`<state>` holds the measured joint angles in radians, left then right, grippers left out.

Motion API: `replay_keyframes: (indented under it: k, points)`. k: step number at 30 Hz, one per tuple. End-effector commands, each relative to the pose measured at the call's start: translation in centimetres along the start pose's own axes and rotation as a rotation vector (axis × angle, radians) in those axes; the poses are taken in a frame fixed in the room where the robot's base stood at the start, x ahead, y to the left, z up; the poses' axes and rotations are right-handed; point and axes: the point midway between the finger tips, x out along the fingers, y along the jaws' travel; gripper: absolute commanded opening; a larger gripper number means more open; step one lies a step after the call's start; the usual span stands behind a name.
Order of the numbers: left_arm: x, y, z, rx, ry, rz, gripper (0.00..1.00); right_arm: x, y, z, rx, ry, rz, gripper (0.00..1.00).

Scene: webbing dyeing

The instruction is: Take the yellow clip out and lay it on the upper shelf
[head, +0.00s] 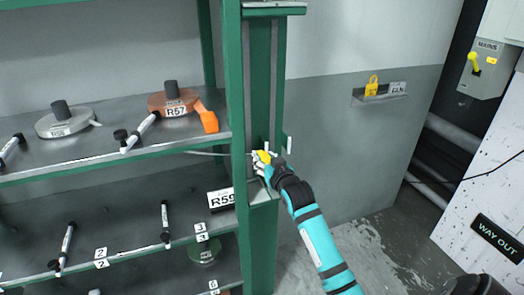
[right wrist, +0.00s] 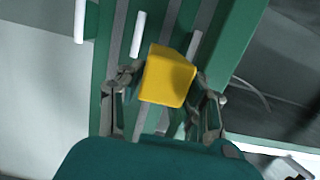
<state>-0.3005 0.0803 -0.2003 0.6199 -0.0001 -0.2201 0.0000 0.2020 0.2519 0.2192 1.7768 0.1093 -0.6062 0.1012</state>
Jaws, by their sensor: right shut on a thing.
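The yellow clip (head: 263,155) is at the green rack post, just right of the shelf edge in the head view. It shows as a yellow block in the right wrist view (right wrist: 167,76). My right gripper (head: 268,161) is shut on it, with a finger on each side in the right wrist view (right wrist: 164,92). Whether the clip is clear of the post's slotted channel (head: 262,90) cannot be told. The upper shelf (head: 75,135) is grey with a green front edge, left of the post. My left gripper is not in view.
On the upper shelf stand a grey disc (head: 63,121), an orange-brown disc (head: 172,102) tagged R57, an orange tag (head: 207,118) and black-and-white handles. A lower shelf (head: 120,227) has an R59 card (head: 221,199). White pegs (head: 289,146) stick out near the post.

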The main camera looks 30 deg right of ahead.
Motion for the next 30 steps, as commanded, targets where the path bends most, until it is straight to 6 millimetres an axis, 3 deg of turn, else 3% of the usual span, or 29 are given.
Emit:
replay_keyframes:
  k: [15, 30]
  points:
    - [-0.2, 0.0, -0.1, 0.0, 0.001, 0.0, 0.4, -3.0, 0.0, 2.8, -0.001, 0.001, 0.0, 0.02]
    - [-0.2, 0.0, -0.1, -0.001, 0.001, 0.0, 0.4, -3.4, 0.0, 3.1, 0.0, 0.001, 0.0, 0.02]
